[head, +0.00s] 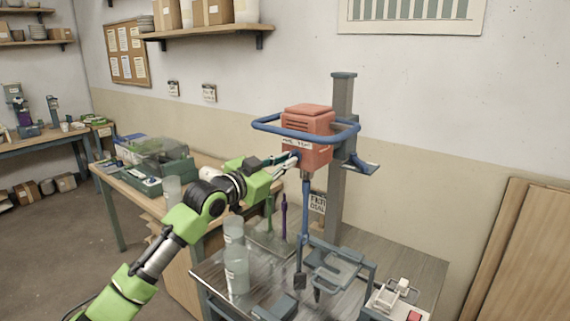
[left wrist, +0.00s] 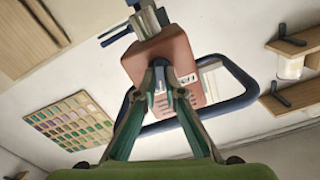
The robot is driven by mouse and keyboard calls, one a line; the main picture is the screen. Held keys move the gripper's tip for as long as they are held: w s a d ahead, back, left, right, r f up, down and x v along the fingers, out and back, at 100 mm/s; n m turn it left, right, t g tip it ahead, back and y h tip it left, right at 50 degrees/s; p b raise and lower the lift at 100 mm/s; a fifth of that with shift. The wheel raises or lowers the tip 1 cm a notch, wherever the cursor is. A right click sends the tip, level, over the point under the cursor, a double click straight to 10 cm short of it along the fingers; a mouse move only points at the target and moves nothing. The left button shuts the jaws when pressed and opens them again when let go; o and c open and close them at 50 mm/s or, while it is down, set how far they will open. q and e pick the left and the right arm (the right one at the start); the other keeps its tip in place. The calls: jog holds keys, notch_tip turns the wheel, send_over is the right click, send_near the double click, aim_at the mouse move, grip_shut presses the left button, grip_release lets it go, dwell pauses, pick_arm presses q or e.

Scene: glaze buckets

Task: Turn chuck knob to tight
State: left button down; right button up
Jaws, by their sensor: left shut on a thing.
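The red mixer head (head: 308,132) is mounted on a grey column, with a blue loop handle around it. My left gripper (head: 292,161) is at the lower left side of the head. Its fingers (left wrist: 160,80) close on the small dark-blue chuck knob (left wrist: 159,63) against the red housing, which also shows in the left wrist view (left wrist: 165,48). The fingers hide most of the knob, so its turn position cannot be read. The mixer shaft (head: 305,210) hangs down below the head. My right gripper is not in view.
The blue loop handle (head: 266,124) passes close above my left gripper. The metal bench (head: 415,258) holds translucent buckets (head: 236,270), a blue frame (head: 368,283) and a small white-and-red box (head: 395,297). A wooden shelf (head: 205,32) is on the wall behind.

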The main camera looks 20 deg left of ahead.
pick_arm(q)
jog(key=m, duration=0.3)
jog(key=shift+r+p, duration=0.1)
jog(key=shift+p, duration=0.3)
jog(key=shift+m+p, duration=0.3)
jog(key=shift+m, duration=0.6)
jog(key=c, duration=2.1)
grip_release()
jog(key=shift+c, duration=0.2)
jog(key=v, duration=1.2)
